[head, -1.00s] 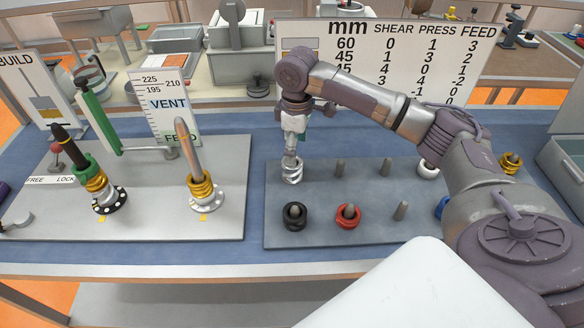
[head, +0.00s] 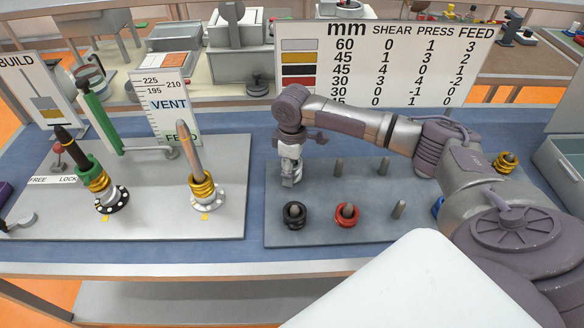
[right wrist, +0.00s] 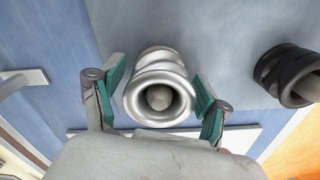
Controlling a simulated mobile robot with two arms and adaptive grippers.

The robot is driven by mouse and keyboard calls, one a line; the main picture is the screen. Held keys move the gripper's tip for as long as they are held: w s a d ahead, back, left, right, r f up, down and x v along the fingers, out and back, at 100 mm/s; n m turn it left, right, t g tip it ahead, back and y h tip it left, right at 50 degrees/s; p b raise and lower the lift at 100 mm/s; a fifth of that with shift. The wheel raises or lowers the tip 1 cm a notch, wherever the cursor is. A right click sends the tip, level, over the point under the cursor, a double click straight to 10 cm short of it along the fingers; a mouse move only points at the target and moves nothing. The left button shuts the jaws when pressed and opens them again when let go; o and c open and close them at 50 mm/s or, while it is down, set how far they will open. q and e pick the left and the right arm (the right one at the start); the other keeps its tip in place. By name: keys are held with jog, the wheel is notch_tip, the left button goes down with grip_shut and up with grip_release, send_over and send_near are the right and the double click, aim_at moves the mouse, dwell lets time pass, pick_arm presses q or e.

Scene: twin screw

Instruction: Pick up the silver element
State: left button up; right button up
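The silver element (right wrist: 146,78) is a shiny ringed collar around a peg. It shows large in the right wrist view. In the head view, the silver element (head: 288,183) is at the back left of the grey peg board, mostly hidden by my right gripper (head: 291,165). My right gripper (right wrist: 160,88) points down over it, with one green-padded finger on each side. The fingers are open, with narrow gaps between pads and ring. My left gripper is not in view.
The peg board (head: 320,230) also holds a black element (head: 294,222), a red element (head: 347,222) and bare pegs (head: 399,209). A light board on the left carries two upright spindles with gold rings (head: 202,190). A sign (head: 400,60) stands behind my arm.

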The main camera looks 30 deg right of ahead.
jog(key=c, duration=1.2)
